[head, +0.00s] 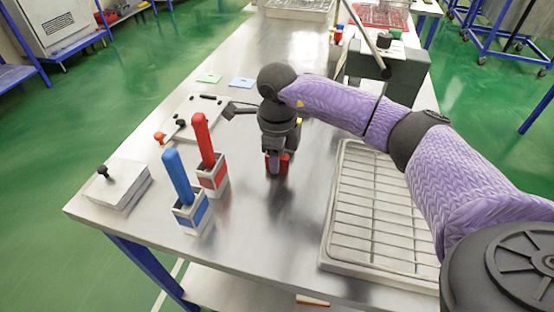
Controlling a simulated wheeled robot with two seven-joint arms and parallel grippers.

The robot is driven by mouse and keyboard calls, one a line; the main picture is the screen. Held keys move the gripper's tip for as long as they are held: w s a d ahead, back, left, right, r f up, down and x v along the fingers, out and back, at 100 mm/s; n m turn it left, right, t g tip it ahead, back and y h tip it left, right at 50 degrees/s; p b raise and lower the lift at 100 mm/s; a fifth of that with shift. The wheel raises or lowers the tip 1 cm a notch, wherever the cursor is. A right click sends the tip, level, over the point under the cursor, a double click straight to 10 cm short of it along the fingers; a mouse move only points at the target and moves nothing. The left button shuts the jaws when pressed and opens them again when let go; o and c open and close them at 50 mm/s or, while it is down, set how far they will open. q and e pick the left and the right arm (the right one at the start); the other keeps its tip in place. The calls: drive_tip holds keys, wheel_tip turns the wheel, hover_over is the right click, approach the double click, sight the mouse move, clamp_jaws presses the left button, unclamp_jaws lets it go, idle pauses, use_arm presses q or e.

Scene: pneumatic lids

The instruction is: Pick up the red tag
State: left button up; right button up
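A small red object (284,166), which may be the red tag, is at the tips of my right gripper (276,164) in the middle of the metal table. The gripper points down and its dark fingers partly cover the red object. The fingers overlap in this view, so I cannot tell whether they are closed on it or only around it. Whether it touches the table is also unclear. My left gripper is not in view.
A red-handled piece (204,141) and a blue-handled piece (178,178) stand upright in holders to the left. A white box (118,184) is at the left edge. A wire rack tray (378,215) lies to the right. Green (209,78) and blue (242,83) cards lie farther back.

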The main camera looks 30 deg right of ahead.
clamp_jaws()
drive_tip(key=shift+r, duration=0.1)
